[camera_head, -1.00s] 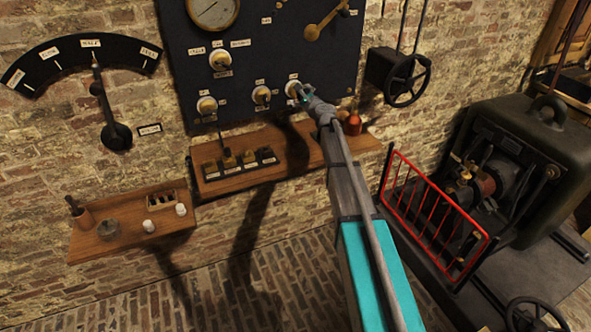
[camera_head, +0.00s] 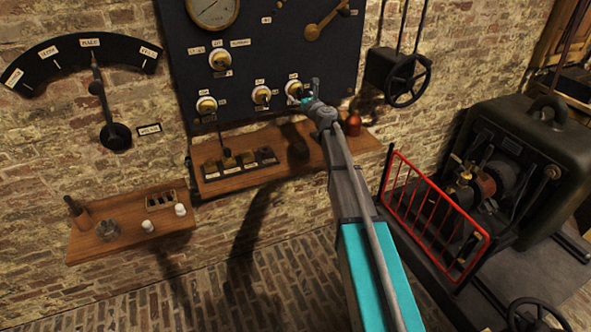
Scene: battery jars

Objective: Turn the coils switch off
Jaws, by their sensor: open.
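The dark panel (camera_head: 300,55) on the brick wall carries several round switches with brass knobs. One switch (camera_head: 219,60) sits high on the left. Three sit along the bottom: a left one (camera_head: 206,105), a middle one (camera_head: 261,95) and a right one (camera_head: 294,88). Their small labels are too blurred to tell surely which is the coils switch. My gripper (camera_head: 309,93) is at the right bottom switch, close against its right side. It is open and holds nothing visible. Whether a finger touches the knob, I cannot tell.
Below the panel is a wooden shelf (camera_head: 225,186) with a dark block of terminals (camera_head: 240,163) and a red bottle (camera_head: 354,124). A lower shelf (camera_head: 95,245) holds jars. A black handwheel (camera_head: 407,80) and a red guard rail (camera_head: 437,215) before a machine stand to the right.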

